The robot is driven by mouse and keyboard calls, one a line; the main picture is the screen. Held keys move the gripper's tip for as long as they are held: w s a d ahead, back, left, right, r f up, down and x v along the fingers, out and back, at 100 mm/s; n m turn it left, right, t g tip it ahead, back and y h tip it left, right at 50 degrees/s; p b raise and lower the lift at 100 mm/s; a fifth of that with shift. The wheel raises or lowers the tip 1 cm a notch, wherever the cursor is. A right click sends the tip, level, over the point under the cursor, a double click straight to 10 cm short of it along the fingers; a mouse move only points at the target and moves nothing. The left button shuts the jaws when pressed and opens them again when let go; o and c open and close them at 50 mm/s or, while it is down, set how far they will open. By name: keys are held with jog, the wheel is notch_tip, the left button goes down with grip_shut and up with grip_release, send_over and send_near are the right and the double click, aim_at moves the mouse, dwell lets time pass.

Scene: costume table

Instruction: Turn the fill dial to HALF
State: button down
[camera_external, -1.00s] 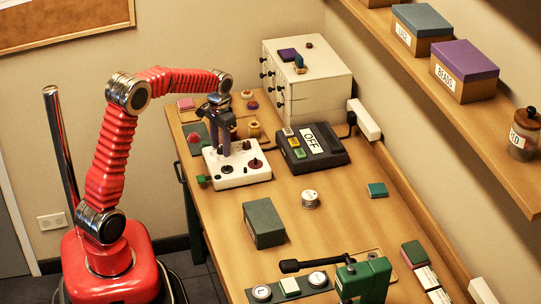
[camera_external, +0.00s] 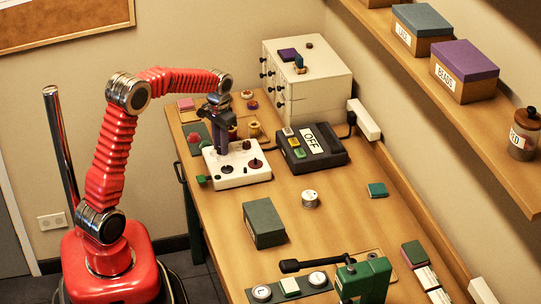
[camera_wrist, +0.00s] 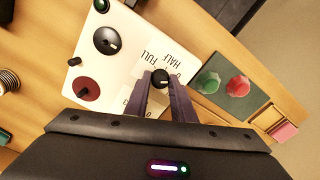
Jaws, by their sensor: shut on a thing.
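The white control panel (camera_external: 255,176) stands on the far part of the table. In the wrist view, the small black fill dial (camera_wrist: 160,75) sits at the panel's edge beside printed words FULL and HALF (camera_wrist: 172,57), seen upside down. My gripper (camera_wrist: 161,82) is shut on this dial, one purple finger on each side. In the external view my gripper (camera_external: 221,150) points down onto the panel and hides the dial. Which mark the dial points to is too small to tell.
The panel also bears a large black knob (camera_wrist: 107,41) and a dark red disc (camera_wrist: 86,91) with a black lever. A green mat (camera_wrist: 238,97) with red and green pieces lies beside it. A dark box marked OFF (camera_external: 325,155) stands to the right.

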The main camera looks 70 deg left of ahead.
jog(key=n, duration=0.5)
jog(key=shift+n, duration=0.4)
jog(key=n, duration=0.5)
jog(key=shift+n, duration=0.3)
jog(key=c, duration=1.5)
grip_release()
jog(key=shift+r, duration=0.1)
notch_tip(320, 180, up, 14)
jog(key=shift+f, duration=0.2)
jog(key=shift+w, duration=0.1)
